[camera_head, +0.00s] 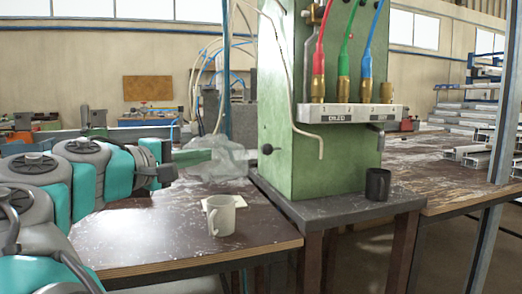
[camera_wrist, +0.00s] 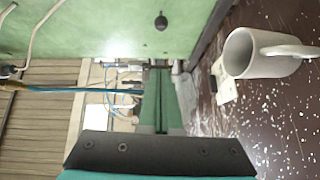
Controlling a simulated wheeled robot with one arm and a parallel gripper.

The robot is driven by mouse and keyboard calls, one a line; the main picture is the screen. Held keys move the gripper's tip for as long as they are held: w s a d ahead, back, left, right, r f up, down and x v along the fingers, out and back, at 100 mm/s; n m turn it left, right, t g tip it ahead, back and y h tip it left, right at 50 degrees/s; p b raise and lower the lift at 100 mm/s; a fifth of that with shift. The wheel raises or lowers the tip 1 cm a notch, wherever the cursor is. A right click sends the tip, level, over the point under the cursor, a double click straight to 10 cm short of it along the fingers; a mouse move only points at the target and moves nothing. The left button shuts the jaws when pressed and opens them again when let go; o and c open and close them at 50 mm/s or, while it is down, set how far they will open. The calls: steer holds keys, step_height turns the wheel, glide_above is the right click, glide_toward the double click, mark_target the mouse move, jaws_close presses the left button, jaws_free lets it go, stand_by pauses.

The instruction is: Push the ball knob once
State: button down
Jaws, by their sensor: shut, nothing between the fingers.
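The ball knob (camera_head: 267,149) is a small black ball sticking out of the left side of the green machine column (camera_head: 305,175). In the wrist view the knob (camera_wrist: 161,22) shows near the top middle, against the green panel. My gripper (camera_head: 210,154) has its green fingers shut and empty. It points right toward the column, to the left of the knob at about the same height in the head view, with a gap between them. In the wrist view the fingertips (camera_wrist: 161,72) lie below the knob in the picture, not touching it.
A white mug (camera_head: 222,216) stands on the brown table (camera_head: 165,238) below my gripper. A black mug (camera_head: 378,184) stands on the column's grey base. A crumpled clear plastic bag (camera_head: 230,160) lies behind my fingers. Red, green and blue hoses (camera_head: 367,45) run above the column's ledge.

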mark_target(271, 149)
steer(key=shift+w+d, duration=0.1)
stand_by(0.3)
steer(key=w+d, duration=0.9)
steer(key=shift+d+f+p, duration=0.15)
steer(key=shift+f+p, duration=0.2)
steer(key=shift+f, duration=0.05)
